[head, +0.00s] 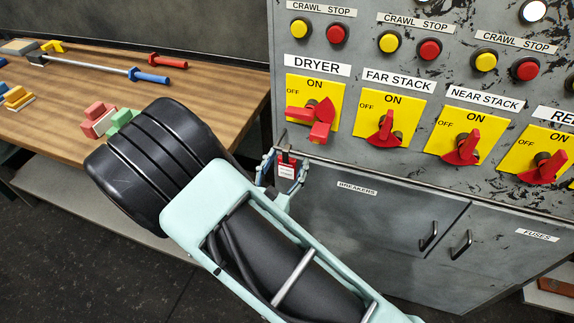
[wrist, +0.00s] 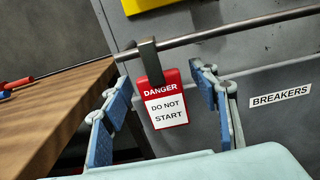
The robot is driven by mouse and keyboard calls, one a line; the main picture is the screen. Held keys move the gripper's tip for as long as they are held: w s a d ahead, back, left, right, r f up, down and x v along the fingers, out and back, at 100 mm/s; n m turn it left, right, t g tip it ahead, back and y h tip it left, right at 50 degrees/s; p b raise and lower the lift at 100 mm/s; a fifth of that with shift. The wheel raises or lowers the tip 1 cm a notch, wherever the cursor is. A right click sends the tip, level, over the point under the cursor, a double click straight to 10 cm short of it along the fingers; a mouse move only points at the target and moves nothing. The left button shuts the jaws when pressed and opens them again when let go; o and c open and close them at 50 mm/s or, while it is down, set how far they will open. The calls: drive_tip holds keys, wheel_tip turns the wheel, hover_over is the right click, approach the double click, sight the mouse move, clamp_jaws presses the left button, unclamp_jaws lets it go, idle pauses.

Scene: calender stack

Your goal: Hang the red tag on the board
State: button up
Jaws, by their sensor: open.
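The red tag (wrist: 167,100) reads DANGER DO NOT START on a white label. Its dark hook (wrist: 149,62) is at the metal rail (wrist: 230,36) and appears to hang over it, with the tag below. The tag also shows small in the head view (head: 287,169), below the DRYER switch on the grey control board (head: 360,165). My gripper (wrist: 160,80) is open, with one blue-padded finger on each side of the tag. In the wrist view, gaps show between the tag and both fingers. In the head view, my arm hides part of the board's lower left.
The board carries several red rotary switches on yellow plates, including DRYER (head: 312,112), and buttons above. A wooden bench (head: 215,83) stands at left with red and green blocks (head: 97,118) and a long-handled tool (head: 110,66). Cabinet doors (head: 375,215) lie below the board.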

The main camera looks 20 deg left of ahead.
drive_tip(key=c, duration=1.3)
drive_tip(key=shift+r, duration=0.1)
